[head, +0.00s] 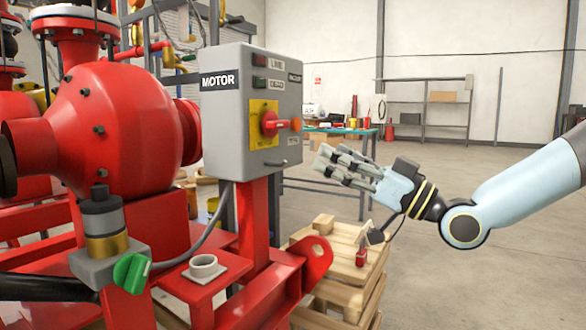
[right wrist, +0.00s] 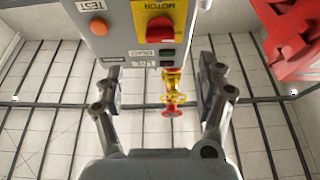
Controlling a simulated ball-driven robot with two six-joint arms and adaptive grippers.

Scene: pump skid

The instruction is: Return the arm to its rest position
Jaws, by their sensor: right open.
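My right gripper (head: 342,167) is open and empty, in the air to the right of the grey motor box in the head view. Its fingers point left toward the box and stand apart from it. In the right wrist view the two fingers of my right gripper (right wrist: 160,85) are spread wide with nothing between them. The motor box (head: 225,105) carries a red rotary switch on a yellow plate (head: 264,124); the switch also shows in the right wrist view (right wrist: 160,28). My left gripper is not in view.
A red pump (head: 120,115) and red skid frame (head: 262,285) fill the left. A green-handled valve (head: 131,272) is at the lower left. A wooden pallet stack (head: 345,262) stands below my right gripper. A green table (head: 350,131) and shelf (head: 425,105) are behind. The right floor is clear.

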